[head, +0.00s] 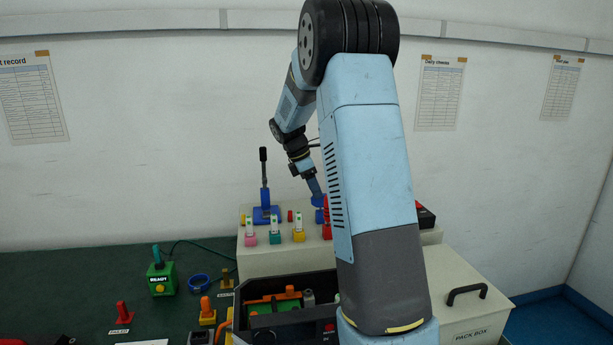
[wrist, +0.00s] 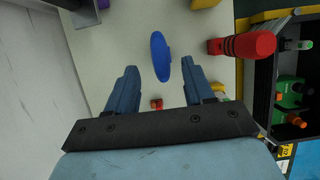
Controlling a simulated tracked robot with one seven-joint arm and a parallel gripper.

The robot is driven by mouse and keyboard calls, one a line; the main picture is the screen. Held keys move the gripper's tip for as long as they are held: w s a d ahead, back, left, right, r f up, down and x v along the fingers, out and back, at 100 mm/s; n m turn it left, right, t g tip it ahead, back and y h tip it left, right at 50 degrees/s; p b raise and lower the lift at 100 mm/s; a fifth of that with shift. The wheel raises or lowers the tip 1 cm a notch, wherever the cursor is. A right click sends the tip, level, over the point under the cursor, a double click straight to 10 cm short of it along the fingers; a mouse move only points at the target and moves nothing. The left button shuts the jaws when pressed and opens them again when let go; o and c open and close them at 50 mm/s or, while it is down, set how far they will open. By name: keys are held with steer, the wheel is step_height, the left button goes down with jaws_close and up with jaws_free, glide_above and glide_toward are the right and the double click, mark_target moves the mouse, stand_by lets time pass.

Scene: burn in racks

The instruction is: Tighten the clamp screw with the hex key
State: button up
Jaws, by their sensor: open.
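My gripper (wrist: 159,66) is open and empty, its two blue fingers pointing at the top of the light grey bench box. A blue, narrow oval piece (wrist: 162,56) with a small side bump lies between and just beyond the fingertips, apart from both. I cannot tell whether it is the hex key's handle or the clamp screw's. In the head view my gripper (head: 314,185) is low over the box, with blue (head: 319,201) just below it, partly hidden by my arm. No other hex key or clamp screw can be made out for sure.
A red ribbed cylinder (wrist: 245,44) stands close right of the fingers. A blue-based lever (head: 266,213) stands to the left, with several coloured valves (head: 274,235) in front. A black open case (head: 262,323) and pack box (head: 470,300) are nearer. A small red piece (wrist: 156,103) lies nearby.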

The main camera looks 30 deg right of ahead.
mark_target(319, 206)
steer(key=shift+x, duration=2.6)
steer(key=shift+c, duration=0.4)
steer(key=shift+r, duration=0.1)
jaws_close()
